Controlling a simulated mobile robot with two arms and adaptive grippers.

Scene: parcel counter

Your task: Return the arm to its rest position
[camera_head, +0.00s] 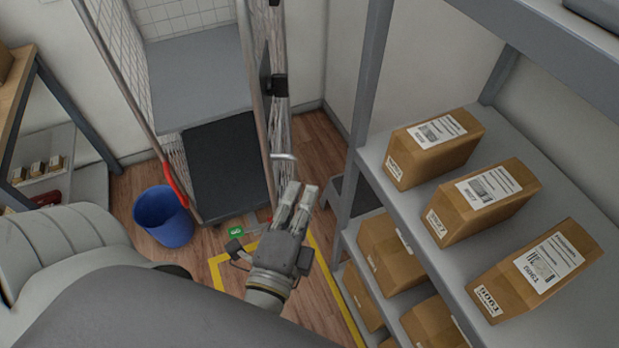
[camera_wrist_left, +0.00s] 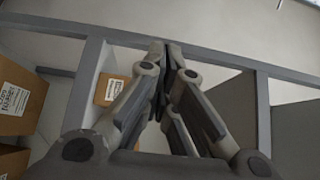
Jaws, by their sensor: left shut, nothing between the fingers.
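My left gripper (camera_head: 301,193) is in the lower middle of the head view, in front of the wheeled cage trolley and left of the parcel shelf. Its two fingers lie close together, shut and empty. In the left wrist view the gripper (camera_wrist_left: 168,48) shows with its fingertips together and nothing held between them. My left arm crosses the lower left of the head view. My right gripper is not in view.
The grey shelf (camera_head: 383,147) at the right holds several labelled cardboard parcels (camera_head: 482,198). A cage trolley (camera_head: 225,165) stands behind the gripper. A blue bin (camera_head: 164,217) is on the wooden floor, near yellow tape (camera_head: 322,262). A workbench (camera_head: 14,90) is at far left.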

